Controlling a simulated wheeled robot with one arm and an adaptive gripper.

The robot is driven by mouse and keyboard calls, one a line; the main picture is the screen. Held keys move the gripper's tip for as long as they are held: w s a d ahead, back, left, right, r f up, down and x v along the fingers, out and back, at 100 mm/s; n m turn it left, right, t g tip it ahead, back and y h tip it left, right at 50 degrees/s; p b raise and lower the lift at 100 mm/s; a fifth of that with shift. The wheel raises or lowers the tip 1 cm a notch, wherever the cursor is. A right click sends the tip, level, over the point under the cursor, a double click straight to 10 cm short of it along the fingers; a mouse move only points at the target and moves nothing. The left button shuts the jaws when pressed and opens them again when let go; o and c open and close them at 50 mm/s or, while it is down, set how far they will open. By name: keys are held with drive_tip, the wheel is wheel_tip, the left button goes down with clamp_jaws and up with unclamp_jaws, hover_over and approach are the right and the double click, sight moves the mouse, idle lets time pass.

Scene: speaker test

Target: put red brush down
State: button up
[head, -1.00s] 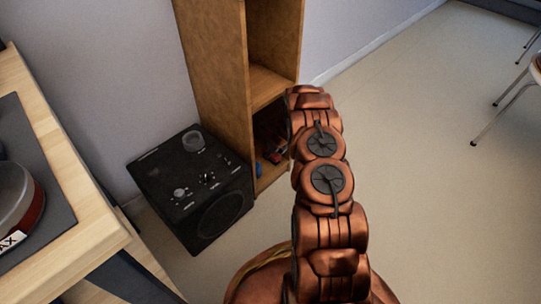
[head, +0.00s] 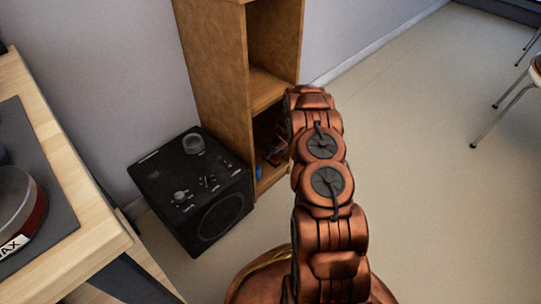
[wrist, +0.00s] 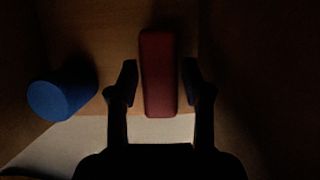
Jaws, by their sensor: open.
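The red brush (wrist: 158,75) lies on the wooden shelf board in the wrist view, long side pointing away from me. My gripper (wrist: 158,82) is open, with one finger on each side of the brush and a dark gap between each finger and it. In the head view my arm reaches into the lower compartment of the wooden shelf (head: 220,75). There a small part of a red thing (head: 274,157) shows beside the arm, and my gripper is hidden.
A blue cylinder (wrist: 62,95) is left of my gripper on the same board; its edge shows in the head view (head: 259,171). A black speaker (head: 192,190) stands left of the shelf. A wooden table (head: 75,190) is at the left. The floor at the right is open up to a chair.

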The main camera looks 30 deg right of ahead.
drive_tip(key=a+p+v, duration=0.1)
drive_tip(key=p+v, duration=0.3)
drive_tip(key=v, duration=0.6)
drive_tip(key=shift+s+d+r, duration=0.2)
drive_tip(key=shift+d+r, duration=0.2)
drive_tip(key=shift+d, duration=0.1)
idle(0.3)
